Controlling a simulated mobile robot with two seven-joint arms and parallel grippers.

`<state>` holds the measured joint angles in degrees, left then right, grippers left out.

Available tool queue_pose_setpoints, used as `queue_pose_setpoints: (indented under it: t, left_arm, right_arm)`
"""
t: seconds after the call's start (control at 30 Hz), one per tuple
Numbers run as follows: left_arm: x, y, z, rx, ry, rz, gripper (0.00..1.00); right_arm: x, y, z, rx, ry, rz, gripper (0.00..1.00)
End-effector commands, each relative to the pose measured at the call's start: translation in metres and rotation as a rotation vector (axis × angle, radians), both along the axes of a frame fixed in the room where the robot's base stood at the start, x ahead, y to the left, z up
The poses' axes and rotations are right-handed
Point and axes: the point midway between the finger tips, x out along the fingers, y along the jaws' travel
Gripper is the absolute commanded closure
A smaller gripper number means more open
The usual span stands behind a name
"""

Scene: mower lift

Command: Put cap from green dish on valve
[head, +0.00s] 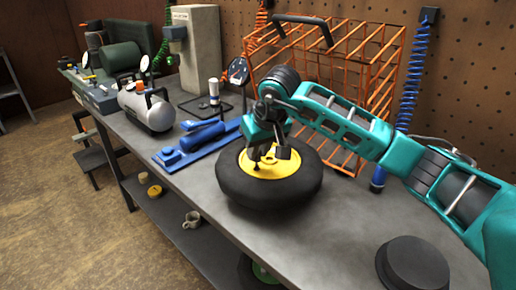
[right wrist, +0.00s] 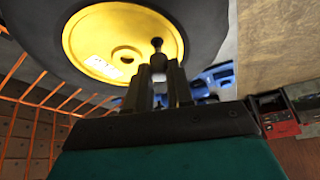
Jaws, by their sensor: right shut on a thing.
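A black tyre (head: 235,192) with a yellow rim (head: 285,167) lies flat on the grey bench. My right gripper (head: 267,158) is low over the rim, fingers pointing down. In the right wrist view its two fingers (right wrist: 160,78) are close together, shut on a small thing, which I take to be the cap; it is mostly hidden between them. A dark, round-ended valve stem (right wrist: 157,46) shows at the rim's edge, just beyond the fingertips. I cannot tell whether cap and valve touch. I cannot make out the green dish. My left gripper is not in view.
An orange wire cage (head: 345,60) stands behind the tyre. A blue tool (head: 200,140) lies left of it, and a silver compressor tank (head: 150,108) stands farther left. A black round object (head: 413,262) sits at the front right. Bare bench lies between it and the tyre.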

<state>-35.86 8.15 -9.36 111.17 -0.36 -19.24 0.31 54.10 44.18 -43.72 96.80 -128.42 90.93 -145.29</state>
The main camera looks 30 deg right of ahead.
Motion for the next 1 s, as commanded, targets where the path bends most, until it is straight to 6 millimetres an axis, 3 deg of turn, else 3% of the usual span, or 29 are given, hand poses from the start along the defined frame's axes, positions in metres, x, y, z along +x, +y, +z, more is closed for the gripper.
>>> queue_pose_setpoints:
  t: [1.0]
  left_arm:
    - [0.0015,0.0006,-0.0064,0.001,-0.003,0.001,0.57]
  right_arm:
    - [0.0,-0.0001,-0.0086,0.0,0.0,0.0,1.0]
